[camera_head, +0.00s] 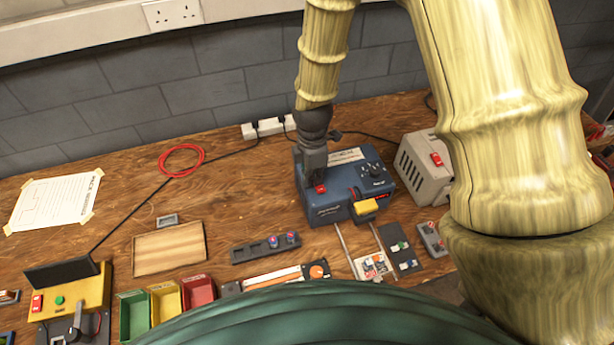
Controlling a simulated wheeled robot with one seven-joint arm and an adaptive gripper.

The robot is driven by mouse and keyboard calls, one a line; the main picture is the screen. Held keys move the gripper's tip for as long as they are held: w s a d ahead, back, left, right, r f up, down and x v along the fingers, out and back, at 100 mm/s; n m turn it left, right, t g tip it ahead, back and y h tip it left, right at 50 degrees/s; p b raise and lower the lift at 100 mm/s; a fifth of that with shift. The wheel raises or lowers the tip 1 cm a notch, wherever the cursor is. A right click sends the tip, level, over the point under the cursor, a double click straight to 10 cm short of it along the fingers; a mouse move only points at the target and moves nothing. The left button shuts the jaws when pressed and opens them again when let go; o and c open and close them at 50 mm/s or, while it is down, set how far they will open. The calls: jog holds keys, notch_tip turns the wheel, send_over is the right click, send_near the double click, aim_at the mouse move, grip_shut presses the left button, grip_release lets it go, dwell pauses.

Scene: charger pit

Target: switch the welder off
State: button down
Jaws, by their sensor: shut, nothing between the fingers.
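A blue box-shaped machine (330,212), which looks like the welder, stands on the wooden bench right of centre. It has a dark knob (374,169) and a small red switch (320,189) on top, and a yellow part at its front right. My gripper (317,178) is shut and empty, pointing down at the blue machine. Its fingertips are right at the red switch, just behind it in the picture. I cannot tell whether they touch it, nor which way the switch is set. My gripper hides part of the machine's top.
A grey box (425,172) with a red switch stands right of the machine, partly behind my arm. A white socket strip (268,128) lies behind. Small coloured bins (165,302) and a yellow control box (92,290) stand front left. The bench's left middle has free room.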

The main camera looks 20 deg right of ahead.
jog(key=shift+s+r, duration=0.15)
jog(key=shift+s, duration=0.15)
jog(key=shift+s+r+p, duration=0.15)
jog(key=shift+s+p, duration=0.2)
jog(key=shift+s, duration=0.15)
jog(key=r+p, duration=0.3)
jog(key=shift+w+r, duration=0.25)
jog(key=shift+r, duration=0.15)
jog(key=shift+w+r, duration=0.2)
jog(key=shift+r, duration=0.3)
notch_tip(320, 180, up, 9)
jog(key=w+b, duration=0.1)
jog(key=b, duration=0.1)
dwell(0.5)
